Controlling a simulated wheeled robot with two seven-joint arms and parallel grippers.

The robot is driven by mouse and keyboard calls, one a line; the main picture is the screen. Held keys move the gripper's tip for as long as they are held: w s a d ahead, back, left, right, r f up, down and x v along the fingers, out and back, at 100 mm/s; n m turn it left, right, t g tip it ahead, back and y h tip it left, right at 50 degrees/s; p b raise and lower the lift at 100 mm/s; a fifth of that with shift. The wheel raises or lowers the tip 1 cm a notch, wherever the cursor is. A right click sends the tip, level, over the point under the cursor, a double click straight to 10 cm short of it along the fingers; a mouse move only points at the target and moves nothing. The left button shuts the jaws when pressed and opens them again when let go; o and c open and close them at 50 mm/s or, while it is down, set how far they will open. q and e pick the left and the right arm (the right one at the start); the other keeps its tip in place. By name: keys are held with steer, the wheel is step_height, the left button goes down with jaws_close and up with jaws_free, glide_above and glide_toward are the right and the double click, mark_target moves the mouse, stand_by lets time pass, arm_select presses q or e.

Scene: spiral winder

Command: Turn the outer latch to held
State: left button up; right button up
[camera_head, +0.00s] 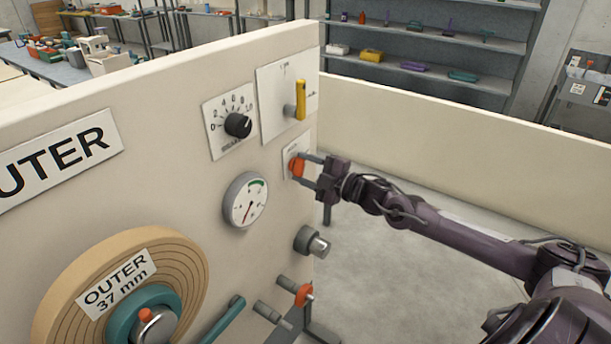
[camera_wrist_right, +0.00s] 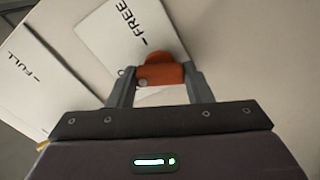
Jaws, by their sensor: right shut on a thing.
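The orange latch knob (camera_head: 297,167) sits on a small white plate (camera_head: 291,150) near the right edge of the cream panel. My right gripper (camera_head: 308,171) reaches it from the right, its two fingers shut on the knob. In the right wrist view the orange knob (camera_wrist_right: 162,74) is between the fingers (camera_wrist_right: 160,88), and the plate behind it (camera_wrist_right: 115,35) reads "FREE". Any "held" mark is hidden or out of view. My left gripper is not in view.
Above the latch are a yellow lever (camera_head: 300,100) and a black dial (camera_head: 238,125). A gauge (camera_head: 245,200) is to the left, and a grey knob (camera_head: 312,242) is below. The large "OUTER 37 mm" roll (camera_head: 190,262) is at lower left. A low cream wall (camera_head: 450,130) stands behind my right arm.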

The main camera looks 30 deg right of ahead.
steer(key=n+b, duration=0.3)
steer(key=n, duration=0.1)
steer(key=shift+f+n, duration=0.1)
steer(key=shift+n, duration=0.3)
stand_by(0.4)
steer(key=o, duration=1)
